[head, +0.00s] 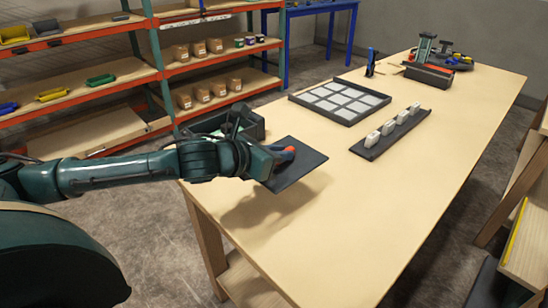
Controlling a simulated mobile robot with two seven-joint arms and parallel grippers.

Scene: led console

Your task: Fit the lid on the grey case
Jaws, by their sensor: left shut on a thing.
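My left gripper (277,155) reaches in from the left over the near left part of the table. It is shut on the lid (302,167), a dark flat square panel. An orange and blue part shows at the fingertips, where the grip itself is hard to make out. The lid is held tilted above the table, with a shadow below it on the wood. The grey case (256,128), a dark open box, stands behind my gripper at the table's left edge. My arm hides much of the case. My right gripper is not in view.
A tray with pale square cells (340,101) and a dark strip with several white blocks (390,133) lie further back on the table (375,215). Dark equipment (428,73) stands at the far end. Shelves (170,66) stand behind. The table's near part is clear.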

